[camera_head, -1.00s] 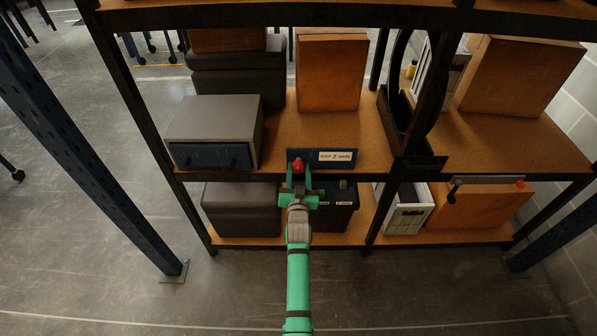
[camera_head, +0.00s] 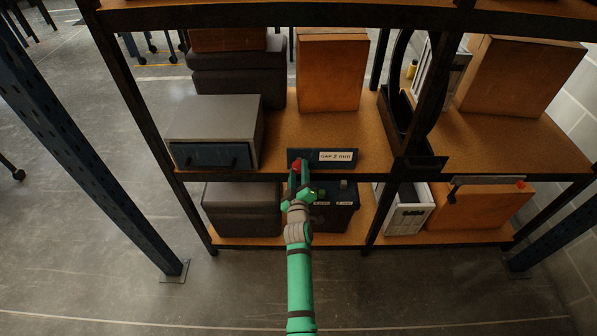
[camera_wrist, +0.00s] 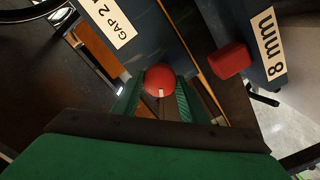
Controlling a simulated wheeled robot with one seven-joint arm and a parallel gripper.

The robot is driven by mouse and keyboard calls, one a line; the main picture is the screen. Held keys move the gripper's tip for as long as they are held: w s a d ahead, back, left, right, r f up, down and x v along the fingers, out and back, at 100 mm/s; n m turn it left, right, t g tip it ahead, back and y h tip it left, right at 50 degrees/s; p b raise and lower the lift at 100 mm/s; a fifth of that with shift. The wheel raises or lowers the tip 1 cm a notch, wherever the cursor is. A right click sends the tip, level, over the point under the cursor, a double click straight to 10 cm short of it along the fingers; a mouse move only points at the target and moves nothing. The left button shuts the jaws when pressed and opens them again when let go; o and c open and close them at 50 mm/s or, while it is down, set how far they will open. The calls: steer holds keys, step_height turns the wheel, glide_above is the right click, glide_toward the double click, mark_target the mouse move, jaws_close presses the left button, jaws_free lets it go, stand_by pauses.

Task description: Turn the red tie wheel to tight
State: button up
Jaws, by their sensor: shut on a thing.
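The red tie wheel (camera_head: 297,164) is a small round red knob on a dark plate (camera_head: 310,153) labelled "GAP 2 MM", fixed at the front edge of the middle shelf. In the wrist view the red wheel (camera_wrist: 159,79) shows a short white mark on its near side, and the labelled plate (camera_wrist: 143,15) appears turned. My gripper (camera_head: 299,174) reaches up from below. In the wrist view its green fingers (camera_wrist: 158,97) stand on either side of the wheel and are shut on it. The fingertips are partly hidden by the wheel.
A red block (camera_wrist: 230,60) sits near an "8 mm" label (camera_wrist: 268,45) in the wrist view. A grey drawer box (camera_head: 215,130) stands left on the shelf, and a cardboard box (camera_head: 330,72) behind. A dark bin (camera_head: 335,212) sits below. The floor in front is open.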

steer(key=n, duration=0.5)
steer(key=shift+f, duration=0.25)
steer(key=shift+n, duration=0.4)
steer(key=o, duration=1)
steer(key=shift+r, duration=0.15)
steer(key=shift+o, duration=0.2)
steer(key=shift+s, duration=0.1)
steer(key=s, duration=1)
steer(key=shift+s, duration=0.35)
